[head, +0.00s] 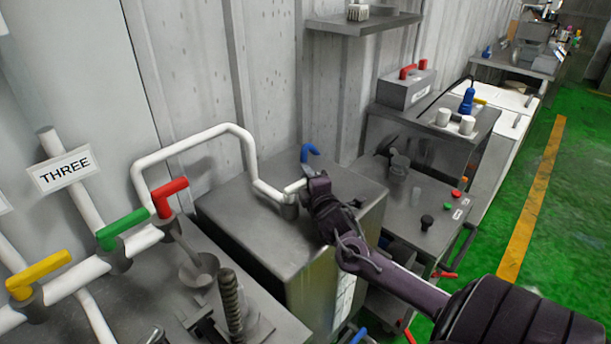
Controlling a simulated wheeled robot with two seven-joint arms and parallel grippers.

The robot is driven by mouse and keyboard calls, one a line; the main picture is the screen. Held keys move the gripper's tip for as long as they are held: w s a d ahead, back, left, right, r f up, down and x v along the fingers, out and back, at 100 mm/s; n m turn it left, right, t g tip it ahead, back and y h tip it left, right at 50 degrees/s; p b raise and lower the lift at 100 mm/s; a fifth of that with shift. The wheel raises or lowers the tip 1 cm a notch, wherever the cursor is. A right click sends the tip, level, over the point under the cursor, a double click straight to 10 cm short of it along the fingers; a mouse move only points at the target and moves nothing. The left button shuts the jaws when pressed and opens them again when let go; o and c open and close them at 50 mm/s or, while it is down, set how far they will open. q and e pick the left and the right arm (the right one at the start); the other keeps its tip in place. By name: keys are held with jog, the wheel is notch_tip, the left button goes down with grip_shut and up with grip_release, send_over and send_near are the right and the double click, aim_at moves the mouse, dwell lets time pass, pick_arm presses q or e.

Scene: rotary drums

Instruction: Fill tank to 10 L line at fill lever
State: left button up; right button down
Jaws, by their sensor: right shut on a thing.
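The tank (245,225) is a grey metal box in the middle of the head view. A pale label strip, perhaps a level scale, shows on its side (345,297); its marks and any water level are too small to read. A white pipe (235,128) runs down to a fitting on the tank's top. The blue fill lever (310,151) sticks out just beyond the fingers of my right gripper (308,180). That gripper is shut on the lever above the tank top and hides much of it. My left gripper is out of view.
Yellow (38,275), green (124,228) and red (170,192) valve handles sit on white pipes at left, by a sign reading THREE (64,170). A control bench (405,215) with buttons stands right of the tank. Green floor (570,220) is open at far right.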

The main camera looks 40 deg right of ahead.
jog(key=s+m+g+h+p, duration=0.1)
jog(key=h, duration=0.1)
jog(key=s+m+g+h, duration=0.1)
jog(key=m+h, duration=0.1)
jog(key=shift+r+g+p, duration=0.1)
jog(key=shift+g+p, duration=0.2)
jog(key=shift+p, duration=0.05)
jog(key=m+g+h+p, duration=0.1)
jog(key=s+m+g+h+p, duration=0.1)
jog(key=h, duration=0.1)
jog(key=shift+s+a+m+g, duration=0.15)
jog(key=shift+s+m+g, duration=0.1)
jog(key=shift+m+g, duration=0.05)
jog(key=shift+s+a+m+g+h+p, duration=0.15)
jog(key=shift+s+m+g+h+p, duration=0.35)
jog(key=shift+g, duration=0.25)
jog(key=shift+s+a+m+g+h+p, duration=0.1)
jog(key=shift+s+m+g+h+p, duration=0.25)
jog(key=shift+m+g+p, duration=0.3)
jog(key=shift+f, duration=0.2)
jog(key=c, duration=1.3)
grip_release()
jog(key=shift+r, duration=0.15)
